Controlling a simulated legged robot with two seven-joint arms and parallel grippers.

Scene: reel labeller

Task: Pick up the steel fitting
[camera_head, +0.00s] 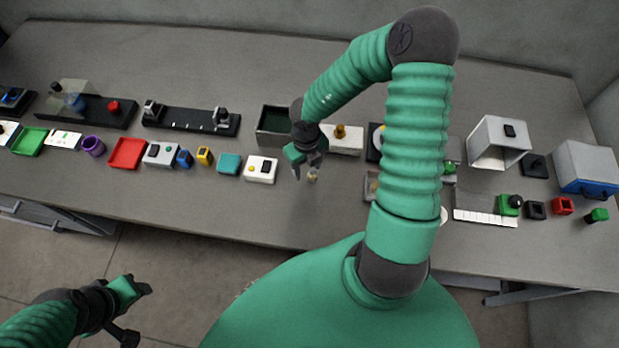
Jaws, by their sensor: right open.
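A small pale, partly yellowish piece (313,177), which looks like the steel fitting, stands on the grey table near its front edge. It is too small to make out in detail. My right gripper (307,172) is open and points down right at this piece. Its fingertips partly hide it, and I cannot tell whether they touch it. My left gripper (136,310) is open and empty, low at the left, in front of the table and away from the objects.
A dark open bin (275,125) and a white block with a brass knob (345,140) stand behind. My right arm hides part of the table. Bare table (230,200) lies in front.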

